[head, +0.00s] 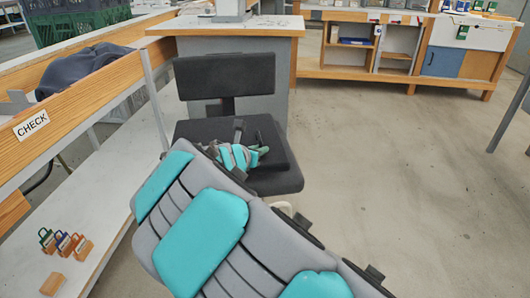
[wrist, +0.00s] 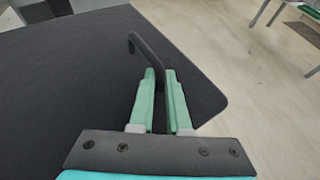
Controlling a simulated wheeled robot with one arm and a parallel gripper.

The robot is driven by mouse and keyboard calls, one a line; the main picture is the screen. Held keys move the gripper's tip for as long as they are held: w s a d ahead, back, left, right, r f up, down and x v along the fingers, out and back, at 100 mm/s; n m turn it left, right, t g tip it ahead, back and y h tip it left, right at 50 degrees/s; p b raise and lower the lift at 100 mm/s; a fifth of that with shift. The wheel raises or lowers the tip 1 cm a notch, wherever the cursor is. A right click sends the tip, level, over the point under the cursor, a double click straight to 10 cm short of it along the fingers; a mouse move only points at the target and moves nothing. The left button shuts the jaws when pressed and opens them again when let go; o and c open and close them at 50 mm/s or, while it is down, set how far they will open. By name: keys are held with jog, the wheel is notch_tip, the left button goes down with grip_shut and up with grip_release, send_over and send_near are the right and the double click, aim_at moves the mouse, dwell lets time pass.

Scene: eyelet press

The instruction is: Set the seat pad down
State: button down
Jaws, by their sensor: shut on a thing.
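The dark seat pad (head: 270,137) is a flat slab with a thin upright handle. In the head view it is at the seat of a black chair (head: 280,184), below the backrest (head: 225,76). Its edge overlaps the chair seat; I cannot tell whether it rests on it or hovers just above. My gripper (head: 255,151) is over the pad. In the wrist view the green fingers of my gripper (wrist: 160,95) are shut on the handle (wrist: 140,45), and the pad (wrist: 60,95) fills the left and middle. My arm hides part of the pad and chair.
A grey-sided table (head: 270,70) stands right behind the chair. A wooden-edged bench (head: 95,90) with a CHECK label runs along the left, with several small coloured padlock-like pieces (head: 65,243) on its lower shelf. The floor (head: 430,190) at right is clear.

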aim_at(266, 144)
jog(key=w, duration=0.1)
jog(key=w+d, duration=0.1)
jog(key=w, duration=0.2)
jog(key=shift+d+f, duration=0.3)
jog(key=shift+f, duration=1.75)
jog(key=c, duration=0.9)
grip_release()
